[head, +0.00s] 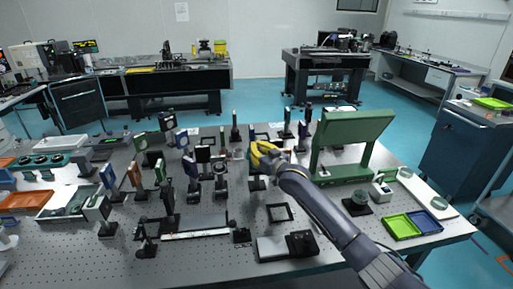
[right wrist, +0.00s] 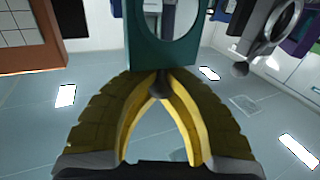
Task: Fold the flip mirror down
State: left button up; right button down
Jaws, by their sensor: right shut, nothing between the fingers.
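My right gripper (head: 256,155) has yellow fingers and is over the middle of the optical table (head: 330,232), among the standing optics. In the right wrist view its fingertips (right wrist: 160,82) meet, shut and empty. A teal mount (right wrist: 165,55) with a round opening is right in front of the tips. A small dark round knob shows at the tips; I cannot tell if they touch it. I cannot tell for sure whether this mount is the flip mirror. In the head view the hand partly hides the optics behind it. My left gripper is not in view.
Mounted optics crowd the table left of the hand, including a black ring mount (head: 221,168). A large green tilted panel (head: 352,128) stands to the right. Green (head: 403,226) and blue (head: 425,221) trays sit at right.

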jog(key=shift+s+d+r+t+y, duration=0.3)
jog(key=shift+s+d+r+t, duration=0.1)
jog(key=shift+s+t, duration=0.1)
jog(key=shift+s, duration=0.3)
jog(key=shift+s+d+f, duration=0.2)
jog(key=shift+s, duration=0.55)
jog(key=shift+s+d+f, duration=0.2)
jog(key=shift+s, duration=0.55)
jog(key=shift+s+d+f, duration=0.2)
jog(key=shift+s, duration=0.55)
jog(key=c, duration=2.1)
grip_release()
jog(key=shift+d, duration=0.1)
jog(key=o, duration=0.6)
jog(key=shift+s+d, duration=0.15)
jog(key=shift+s, duration=0.05)
jog(key=shift+o, duration=1.1)
jog(key=shift+f, duration=0.1)
jog(key=shift+a+f, duration=0.1)
jog(key=shift+a, duration=0.1)
